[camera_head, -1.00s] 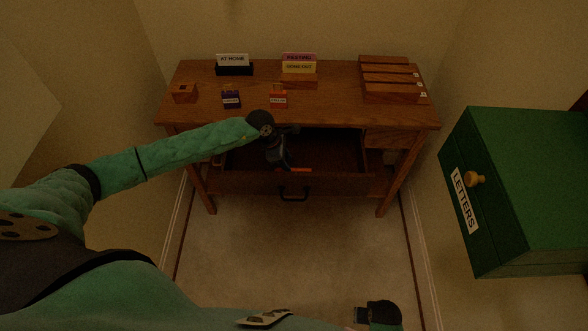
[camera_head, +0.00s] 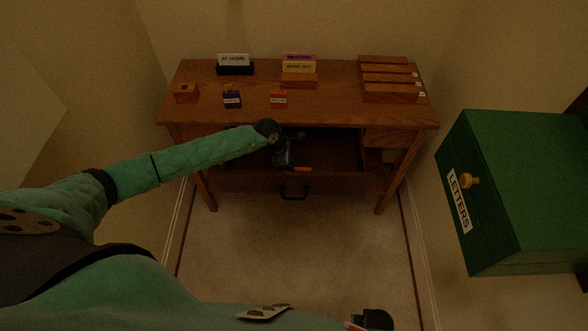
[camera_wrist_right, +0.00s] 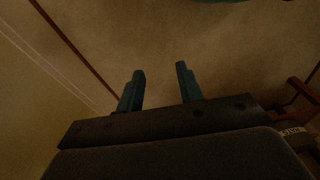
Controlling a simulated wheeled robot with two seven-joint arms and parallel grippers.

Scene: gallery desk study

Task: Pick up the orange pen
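The orange pen (camera_head: 302,169) shows as a short orange strip inside the open desk drawer (camera_head: 235,181), near its front wall. My left gripper (camera_head: 289,165) reaches down into the drawer at the pen's left end. Its fingers are dark and small, so I cannot tell whether they are open or shut, or whether they touch the pen. Part of the pen may be hidden behind the gripper. My right gripper (camera_wrist_right: 160,68) is open and empty in the right wrist view, with its two fingers apart above the floor, away from the desk.
The wooden desk (camera_head: 330,108) carries an AT HOME sign (camera_head: 234,63), a stacked sign holder (camera_head: 299,70), two small labelled boxes, a small wooden block (camera_head: 186,92) and a wooden rack (camera_head: 390,82). A green LETTERS cabinet (camera_head: 520,190) stands at right. The floor before the desk is clear.

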